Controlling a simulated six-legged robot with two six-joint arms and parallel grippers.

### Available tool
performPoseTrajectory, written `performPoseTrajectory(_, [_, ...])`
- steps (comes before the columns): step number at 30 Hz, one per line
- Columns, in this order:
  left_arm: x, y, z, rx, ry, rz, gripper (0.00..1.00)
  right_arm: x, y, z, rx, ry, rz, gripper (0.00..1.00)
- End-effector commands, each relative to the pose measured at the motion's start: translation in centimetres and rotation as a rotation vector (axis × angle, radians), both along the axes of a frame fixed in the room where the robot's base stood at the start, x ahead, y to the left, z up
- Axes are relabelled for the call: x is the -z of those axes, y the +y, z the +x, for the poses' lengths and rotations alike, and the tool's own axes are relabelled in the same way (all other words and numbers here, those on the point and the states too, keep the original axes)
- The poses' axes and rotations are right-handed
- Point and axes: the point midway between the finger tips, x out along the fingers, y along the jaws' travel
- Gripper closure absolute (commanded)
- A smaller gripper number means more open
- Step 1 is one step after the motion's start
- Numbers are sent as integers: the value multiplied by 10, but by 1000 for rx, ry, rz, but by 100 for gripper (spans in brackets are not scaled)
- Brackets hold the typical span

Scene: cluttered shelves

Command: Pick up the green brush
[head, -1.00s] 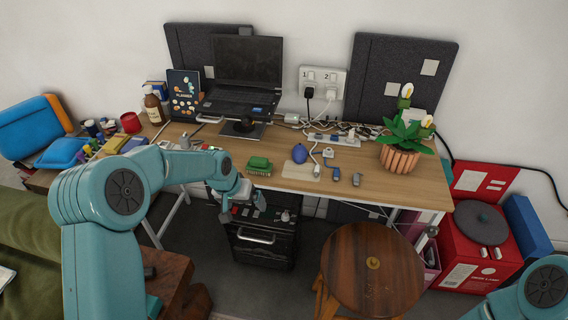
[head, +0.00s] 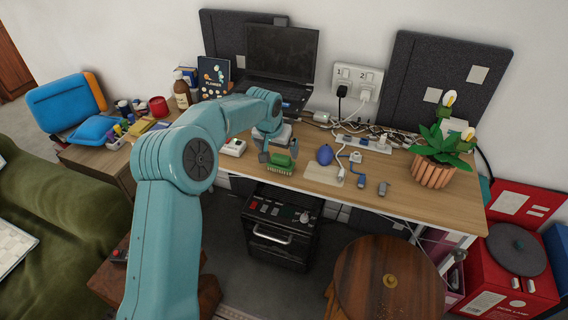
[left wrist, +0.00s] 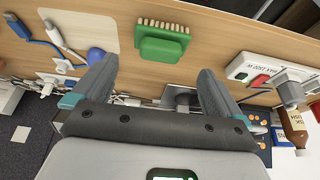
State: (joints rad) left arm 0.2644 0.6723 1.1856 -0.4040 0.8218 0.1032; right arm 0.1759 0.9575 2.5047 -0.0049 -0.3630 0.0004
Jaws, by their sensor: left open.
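The green brush (head: 281,162) lies on the wooden desk near its front edge, with pale bristles along one side. In the left wrist view the green brush (left wrist: 162,42) lies beyond the fingertips, between their lines and apart from them. My left gripper (head: 278,152) is over the desk right at the brush, partly hiding what is behind it. In the left wrist view the left gripper (left wrist: 158,80) has its two fingers spread wide with nothing between them. My right gripper is in no view.
A blue bulb-shaped object (head: 325,154) is just right of the brush. A white switch box (head: 233,147) stands to its left. The laptop (head: 280,60) is behind, and a potted plant (head: 436,162) is at the right. A wooden stool (head: 385,280) stands in front of the desk.

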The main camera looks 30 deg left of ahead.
Motion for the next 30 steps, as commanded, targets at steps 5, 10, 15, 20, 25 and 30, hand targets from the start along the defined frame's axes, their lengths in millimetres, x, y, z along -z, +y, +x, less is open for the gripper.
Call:
performPoseTrajectory(5, [24,1,11,2,0,0,0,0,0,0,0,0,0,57])
performPoseTrajectory(10, [37,2,18,4,0,-1,0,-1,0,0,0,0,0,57])
performPoseTrajectory(15, [63,5,29,4,1,-1,0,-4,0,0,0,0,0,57])
performPoseTrajectory(20, [76,6,36,5,-2,-1,0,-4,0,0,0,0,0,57])
performPoseTrajectory(25, [76,6,36,5,-2,-1,0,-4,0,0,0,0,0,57])
performPoseTrajectory(30, [76,6,36,5,-2,-1,39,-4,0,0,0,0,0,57])
